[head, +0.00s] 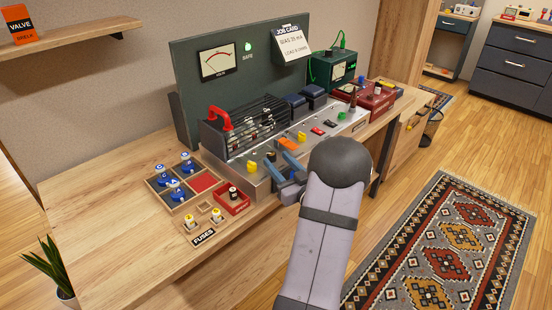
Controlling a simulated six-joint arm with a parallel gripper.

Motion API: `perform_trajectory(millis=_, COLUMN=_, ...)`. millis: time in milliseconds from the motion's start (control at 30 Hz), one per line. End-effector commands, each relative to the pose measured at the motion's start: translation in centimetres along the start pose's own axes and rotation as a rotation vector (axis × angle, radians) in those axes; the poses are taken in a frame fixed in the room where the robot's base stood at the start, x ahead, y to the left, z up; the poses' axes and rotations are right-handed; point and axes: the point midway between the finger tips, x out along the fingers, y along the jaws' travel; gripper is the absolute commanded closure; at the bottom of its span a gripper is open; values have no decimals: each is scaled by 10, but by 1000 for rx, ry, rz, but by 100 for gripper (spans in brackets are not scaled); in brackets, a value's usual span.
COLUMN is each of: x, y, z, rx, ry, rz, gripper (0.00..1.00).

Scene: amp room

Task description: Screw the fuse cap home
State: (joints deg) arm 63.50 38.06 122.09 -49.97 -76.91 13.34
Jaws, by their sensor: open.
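My gripper (279,167), with blue fingers, is open at the front edge of the grey amp chassis (240,173). My own arm hides part of it, and I cannot tell whether a fuse cap or its holder is between or behind the fingers. A small dark, cap-like piece (233,192) stands in a red tray (238,207) to the left of my gripper; I cannot tell whether it is the fuse cap. Fuses with yellow tops (190,222) stand in a wooden holder marked FUSES (204,237).
A wooden box (157,191) holds several blue-and-white valves. A black cage with a red handle (218,119) and yellow and orange knobs sit on the chassis. A green meter box (332,68) and a red box (372,97) stand right. The bench's left front (115,240) is clear.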

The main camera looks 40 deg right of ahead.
Motion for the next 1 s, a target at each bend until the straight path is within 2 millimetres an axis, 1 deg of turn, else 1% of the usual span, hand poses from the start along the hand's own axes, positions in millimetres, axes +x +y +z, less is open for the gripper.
perform_trajectory(millis=100, x=13, y=0, z=0, rx=-1, ry=1, rz=-2, gripper=59)
perform_trajectory(millis=200, x=19, y=0, z=0, rx=0, ry=0, rz=0, gripper=59)
perform_trajectory(millis=533, x=22, y=0, z=0, rx=1, ry=0, rz=1, gripper=59)
perform_trajectory(millis=567, x=22, y=0, z=0, rx=1, ry=0, rz=1, gripper=61)
perform_trajectory(millis=600, x=22, y=0, z=0, rx=1, ry=0, rz=1, gripper=71)
perform_trajectory(millis=667, x=22, y=0, z=0, rx=1, ry=0, rz=1, gripper=85)
perform_trajectory(millis=700, x=22, y=0, z=0, rx=0, ry=0, rz=1, gripper=95)
perform_trajectory(millis=733, x=22, y=0, z=0, rx=0, ry=0, rz=1, gripper=100)
perform_trajectory(millis=1000, x=22, y=-1, z=0, rx=0, ry=0, rz=13, gripper=100)
